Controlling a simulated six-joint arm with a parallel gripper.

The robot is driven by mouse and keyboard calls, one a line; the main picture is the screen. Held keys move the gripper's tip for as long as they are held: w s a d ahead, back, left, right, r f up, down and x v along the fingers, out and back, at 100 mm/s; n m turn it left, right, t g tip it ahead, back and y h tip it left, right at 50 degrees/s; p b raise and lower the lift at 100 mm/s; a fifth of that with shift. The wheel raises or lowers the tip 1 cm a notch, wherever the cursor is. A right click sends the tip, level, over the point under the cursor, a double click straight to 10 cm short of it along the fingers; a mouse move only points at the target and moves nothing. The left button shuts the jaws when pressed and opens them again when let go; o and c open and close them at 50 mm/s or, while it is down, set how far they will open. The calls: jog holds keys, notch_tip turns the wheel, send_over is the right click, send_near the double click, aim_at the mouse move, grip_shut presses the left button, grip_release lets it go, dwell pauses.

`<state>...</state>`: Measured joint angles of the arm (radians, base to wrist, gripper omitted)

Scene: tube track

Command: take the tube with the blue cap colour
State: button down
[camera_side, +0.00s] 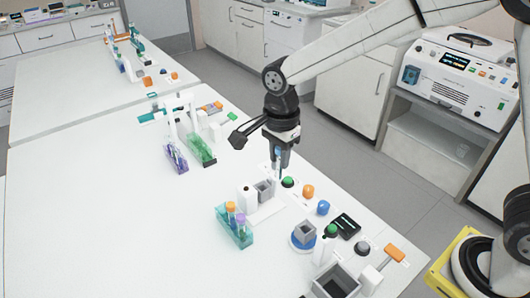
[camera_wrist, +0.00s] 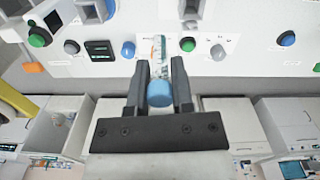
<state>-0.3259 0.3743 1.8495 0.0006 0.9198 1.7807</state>
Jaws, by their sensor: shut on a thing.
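My gripper (camera_side: 278,156) points down above the bench near its right edge. In the wrist view my gripper (camera_wrist: 159,78) has its two fingers closed on both sides of a tube with a blue cap (camera_wrist: 160,94). The tube's clear body with a printed label (camera_wrist: 158,48) extends away from the fingers. In the side view the held tube (camera_side: 278,170) hangs below the fingers and is small. A teal rack (camera_side: 236,236) in front holds tubes with orange and purple caps.
Purple (camera_side: 175,160) and green (camera_side: 201,152) racks stand farther back. The bench's left part is clear.

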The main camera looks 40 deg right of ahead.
jog(key=s+d+r, duration=0.2)
jog(key=s+r, duration=0.2)
jog(key=s, duration=0.5)
jog(key=shift+d+r, duration=0.15)
jog(key=shift+w, duration=0.15)
dwell(0.5)
